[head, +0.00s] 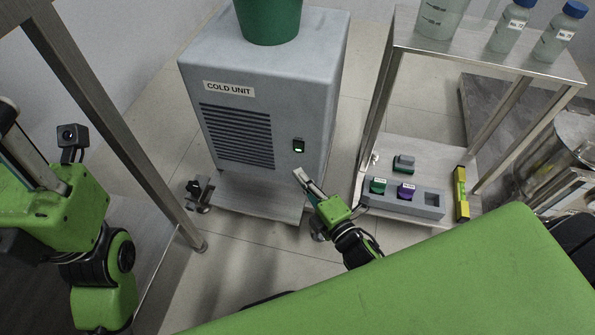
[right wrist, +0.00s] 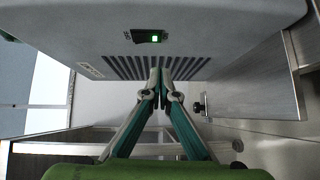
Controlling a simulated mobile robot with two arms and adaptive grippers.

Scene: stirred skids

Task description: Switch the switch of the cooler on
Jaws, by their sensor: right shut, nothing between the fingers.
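The cooler (head: 310,95) is a grey box labelled COLD UNIT with a slatted vent. Its small black switch (head: 299,146) is on the front, right of the vent, with a green light lit. The switch also shows in the right wrist view (right wrist: 150,37), with the green light at its right end and small lettering at its left. My right gripper (head: 299,176) is shut and empty, just below the switch in the head view and apart from it in the wrist view (right wrist: 161,72). My left gripper (head: 18,140) is at the left edge, partly cut off; its fingertips are hidden.
A green pot (head: 270,22) stands on the cooler. Right of it is a metal rack (head: 480,55) with bottles on top. Its lower shelf holds a grey block tray (head: 431,211) and a yellow level (head: 462,195). A metal post (head: 110,125) stands left of the cooler.

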